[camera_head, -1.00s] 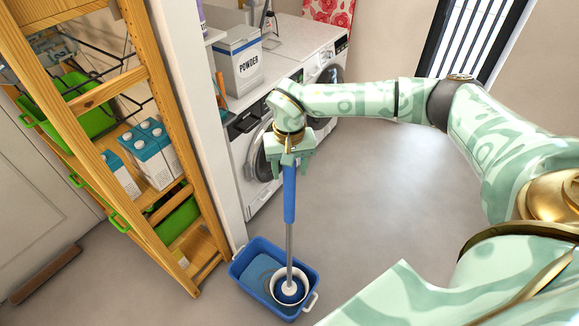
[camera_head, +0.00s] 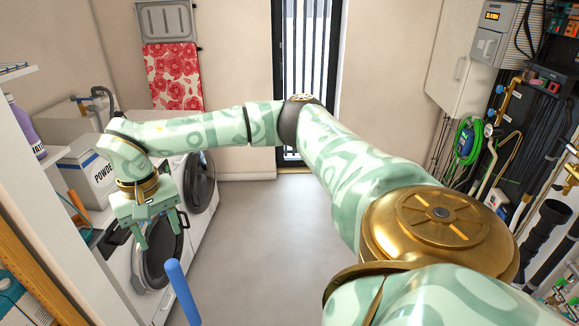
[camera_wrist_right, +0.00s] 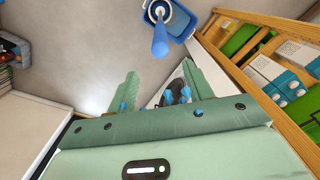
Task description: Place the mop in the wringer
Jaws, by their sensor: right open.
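The mop's blue handle (camera_head: 181,293) rises from the bottom edge of the head view; its lower part is out of frame there. In the right wrist view the handle (camera_wrist_right: 160,42) is seen from its top end, standing roughly upright at the blue bucket (camera_wrist_right: 182,22). A round white rim (camera_wrist_right: 147,12), seemingly the wringer, shows around the mop's foot. My right gripper (camera_head: 160,230) is open and empty, apart from the handle and to its left in the head view. Its spread fingers also show in the wrist view (camera_wrist_right: 160,70). My left gripper is out of view.
White washing machines (camera_head: 197,196) stand behind my right gripper, with a powder box (camera_head: 88,172) on top. The wooden shelf (camera_wrist_right: 262,75) is close to the bucket. A wall of pipes and hoses (camera_head: 500,150) is at the right. The middle floor (camera_head: 250,235) is clear.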

